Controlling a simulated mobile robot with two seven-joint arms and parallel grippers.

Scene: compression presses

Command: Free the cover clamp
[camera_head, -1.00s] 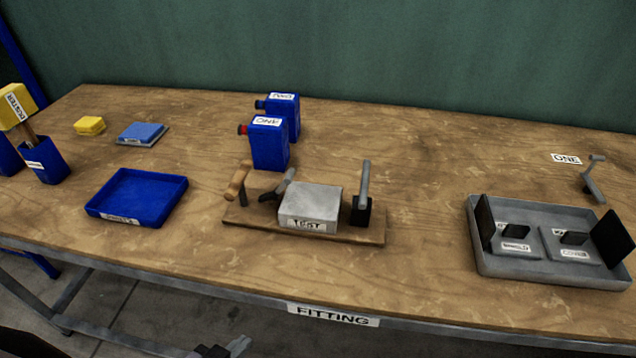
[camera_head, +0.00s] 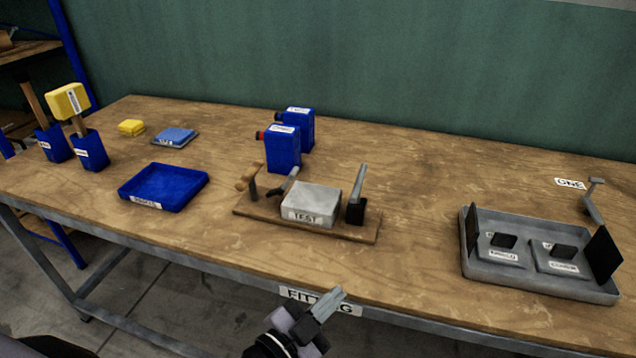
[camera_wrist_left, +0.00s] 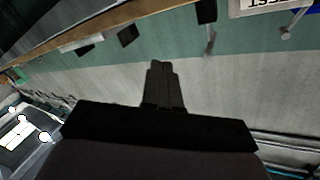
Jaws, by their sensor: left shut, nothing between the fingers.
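A grey tray (camera_head: 540,285) sits at the right of the table. Dark upright plates stand at the tray's left (camera_head: 472,229) and right (camera_head: 603,255) ends. I cannot tell which part is the cover clamp. My left gripper (camera_head: 326,305) is shut and empty, in front of the table's front edge and well left of the tray. Its closed fingers show in the left wrist view (camera_wrist_left: 162,85). My right gripper is not in view.
A wooden board (camera_head: 350,233) carries a grey TEST block (camera_head: 312,204) and levers. A metal hook-like piece (camera_head: 592,203) is behind the grey tray. Bare tabletop separates board and tray.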

